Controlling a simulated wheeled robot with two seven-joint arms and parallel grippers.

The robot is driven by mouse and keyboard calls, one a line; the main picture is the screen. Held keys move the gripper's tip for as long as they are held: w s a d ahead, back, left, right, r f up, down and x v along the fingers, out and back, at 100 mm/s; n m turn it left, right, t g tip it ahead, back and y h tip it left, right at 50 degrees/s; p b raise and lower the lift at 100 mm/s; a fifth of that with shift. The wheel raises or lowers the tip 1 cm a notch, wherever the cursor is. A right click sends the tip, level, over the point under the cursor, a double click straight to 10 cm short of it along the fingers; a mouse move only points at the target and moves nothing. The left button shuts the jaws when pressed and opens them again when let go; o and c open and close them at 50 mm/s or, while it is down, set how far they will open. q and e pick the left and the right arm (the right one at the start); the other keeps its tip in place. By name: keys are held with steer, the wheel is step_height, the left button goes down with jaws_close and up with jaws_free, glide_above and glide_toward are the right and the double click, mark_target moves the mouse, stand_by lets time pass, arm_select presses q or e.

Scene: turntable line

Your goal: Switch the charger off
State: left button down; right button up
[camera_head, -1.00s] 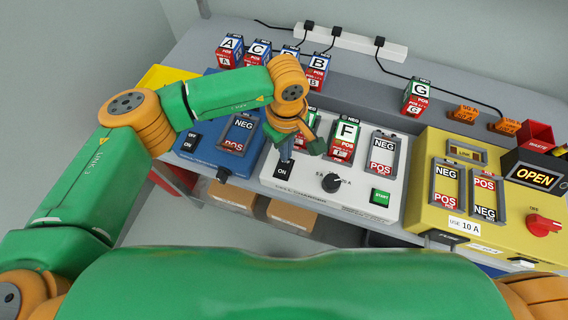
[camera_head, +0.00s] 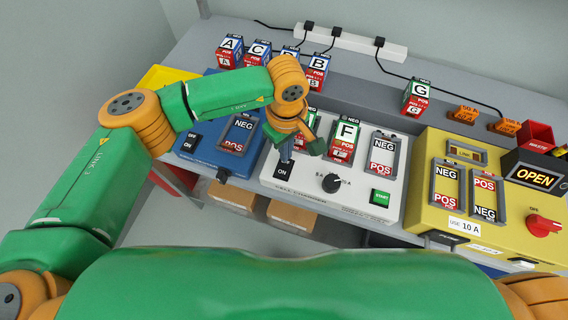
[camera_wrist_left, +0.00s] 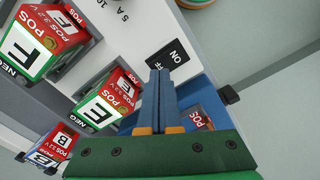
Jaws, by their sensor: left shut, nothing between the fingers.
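The charger (camera_head: 320,194) is a white box in the middle of the bench, labelled as a cell charger, with a dial, a green START button and cells E and F in its bays. Its black OFF/ON switch plate (camera_head: 283,172) is at the front left; ON is readable, while the OFF side is hidden behind my fingers. My left gripper (camera_head: 285,156) is shut and empty, its tips right at the plate. In the left wrist view the closed fingers (camera_wrist_left: 157,95) overlap the black plate (camera_wrist_left: 172,60). Contact and the rocker's position cannot be told. My right gripper is out of view.
A blue unit (camera_head: 212,165) with its own OFF/ON switch stands at left. A yellow unit (camera_head: 425,190) with a red knob and an OPEN display (camera_head: 535,176) are at right. Cells A, C, B and G (camera_head: 418,98) stand behind. Cell E (camera_wrist_left: 106,100) is close beside my fingers.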

arm_select(q)
steer(key=shift+f+b, duration=0.95)
steer(key=shift+b, duration=0.1)
stand_by(0.8)
steer(key=shift+r, duration=0.1)
steer(key=shift+r+p, duration=1.85)
steer(key=shift+r, duration=1.7)
steer(key=shift+f, duration=0.15)
